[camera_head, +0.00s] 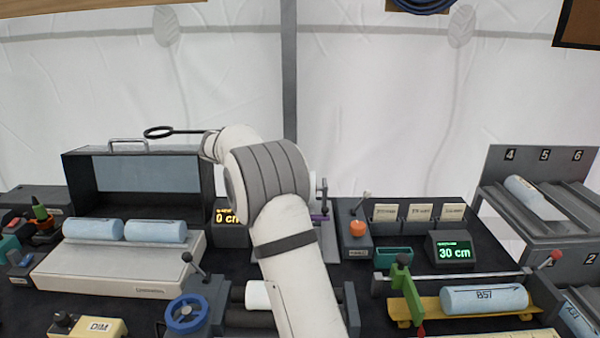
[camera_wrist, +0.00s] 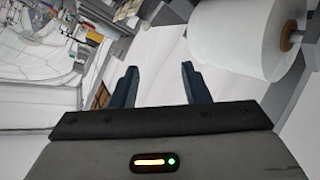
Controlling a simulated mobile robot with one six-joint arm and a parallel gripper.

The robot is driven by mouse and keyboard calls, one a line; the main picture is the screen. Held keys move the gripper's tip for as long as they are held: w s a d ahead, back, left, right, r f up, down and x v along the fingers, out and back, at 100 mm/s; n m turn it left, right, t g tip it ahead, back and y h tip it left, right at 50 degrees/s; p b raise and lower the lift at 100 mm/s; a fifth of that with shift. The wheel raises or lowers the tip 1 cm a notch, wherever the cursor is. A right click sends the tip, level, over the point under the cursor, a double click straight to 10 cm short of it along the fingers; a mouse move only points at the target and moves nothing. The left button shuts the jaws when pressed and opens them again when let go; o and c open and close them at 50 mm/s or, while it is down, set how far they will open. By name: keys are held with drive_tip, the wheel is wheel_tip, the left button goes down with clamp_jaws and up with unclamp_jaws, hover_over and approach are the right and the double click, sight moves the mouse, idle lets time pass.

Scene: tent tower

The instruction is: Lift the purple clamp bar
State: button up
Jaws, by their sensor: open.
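A small purple piece (camera_head: 319,217), which looks like part of the purple clamp bar, shows just right of my arm in the head view. It sits low on a grey upright stand (camera_head: 326,235); most of it is hidden behind my arm. I cannot make out the purple bar in the wrist view. My gripper (camera_wrist: 160,88) shows in the wrist view with its two dark blue fingers apart and nothing between them. In the head view my gripper is hidden behind my arm, so its distance from the bar cannot be told.
A large white roll (camera_wrist: 232,38) is close to the right finger in the wrist view. An orange-knobbed box (camera_head: 356,240) and a green-lit display (camera_head: 454,252) stand right of my arm. A blue handwheel (camera_head: 187,313) is front left. The bench is crowded.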

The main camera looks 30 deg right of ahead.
drive_tip(key=s+v, duration=0.1)
drive_tip(key=v, duration=0.5)
drive_tip(key=shift+w+a, duration=0.25)
drive_tip(key=shift+w, duration=0.25)
drive_tip(key=shift+r, duration=0.1)
